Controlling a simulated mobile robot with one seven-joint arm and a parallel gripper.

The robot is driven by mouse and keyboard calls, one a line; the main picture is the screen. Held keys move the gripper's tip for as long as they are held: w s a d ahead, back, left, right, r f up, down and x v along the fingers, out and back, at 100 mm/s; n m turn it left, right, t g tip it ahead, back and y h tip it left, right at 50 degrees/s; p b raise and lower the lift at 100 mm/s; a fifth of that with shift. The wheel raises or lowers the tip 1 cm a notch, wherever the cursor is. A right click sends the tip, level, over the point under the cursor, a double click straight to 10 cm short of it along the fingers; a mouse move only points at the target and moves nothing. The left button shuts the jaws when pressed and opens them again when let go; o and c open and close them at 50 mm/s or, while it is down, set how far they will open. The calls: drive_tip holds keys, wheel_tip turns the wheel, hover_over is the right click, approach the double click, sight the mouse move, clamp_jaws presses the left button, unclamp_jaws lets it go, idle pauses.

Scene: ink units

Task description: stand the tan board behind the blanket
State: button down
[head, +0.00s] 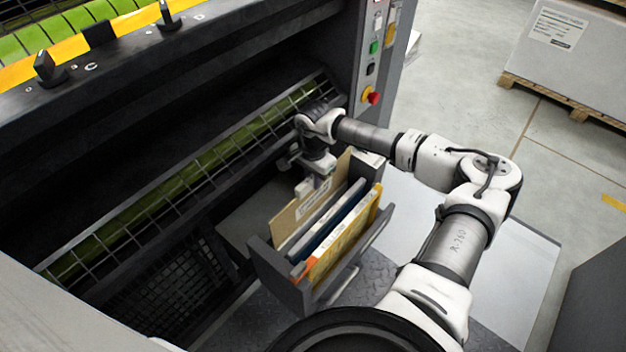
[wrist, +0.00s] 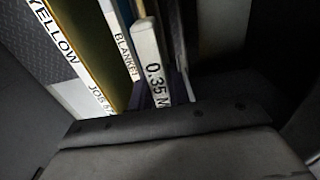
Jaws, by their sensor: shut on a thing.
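The tan board (head: 291,217), with a white label, is upright at the far side of a dark rack (head: 280,273), on the press side of the other boards. Its far end rises above them, and its lower edge is hidden. My gripper (head: 308,188) is shut on its top edge. The thin blue board (head: 338,228) between the grey and yellow boards seems to be the blanket. In the wrist view a white strip lettered BLANKET (wrist: 122,42) lies between the yellow board and a strip reading 0.35 M. I cannot make out the tan board there.
The grey board (head: 318,222) stands between the tan and blue boards. A yellow board (head: 345,240) stands at the near side of the rack. The press's wire guard (head: 190,180) runs close behind my gripper. A red stop button (head: 372,97) sits on the press column.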

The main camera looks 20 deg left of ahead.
drive_tip(key=shift+f+b, duration=2.85)
drive_tip(key=shift+f, duration=1.2)
drive_tip(key=shift+f+b, duration=0.3)
drive_tip(key=shift+f, duration=0.05)
drive_tip(key=c, duration=1.3)
unclamp_jaws()
drive_tip(key=shift+o, duration=0.2)
wheel_tip(320, 180, up, 14)
drive_tip(key=shift+f+p, duration=0.1)
drive_tip(key=shift+p, duration=0.85)
drive_tip(key=shift+r+p, duration=1.5)
drive_tip(key=shift+r, duration=1)
